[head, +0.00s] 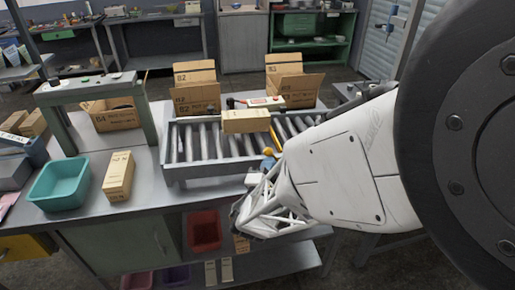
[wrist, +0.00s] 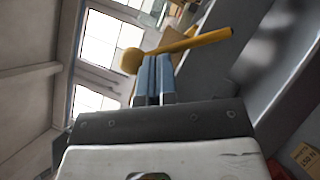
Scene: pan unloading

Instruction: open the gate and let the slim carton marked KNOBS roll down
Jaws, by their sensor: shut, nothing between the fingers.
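A yellow gate lever (head: 275,138) with a round knob stands at the near side of the roller conveyor (head: 175,172). A long cardboard carton (head: 246,121) lies across the rollers just behind it; its print is too small to read, so I cannot tell if it is the KNOBS one. My gripper (head: 268,164) is at the conveyor's near edge, close to the knob. In the wrist view, its blue fingers (wrist: 153,76) are shut and empty, close to the yellow lever (wrist: 195,46); I cannot tell whether they touch it.
Open cardboard boxes (head: 196,90) and (head: 285,80) stand behind the conveyor. A green frame (head: 95,92) stands over another box (head: 112,117). A red bin (head: 205,232) is below.

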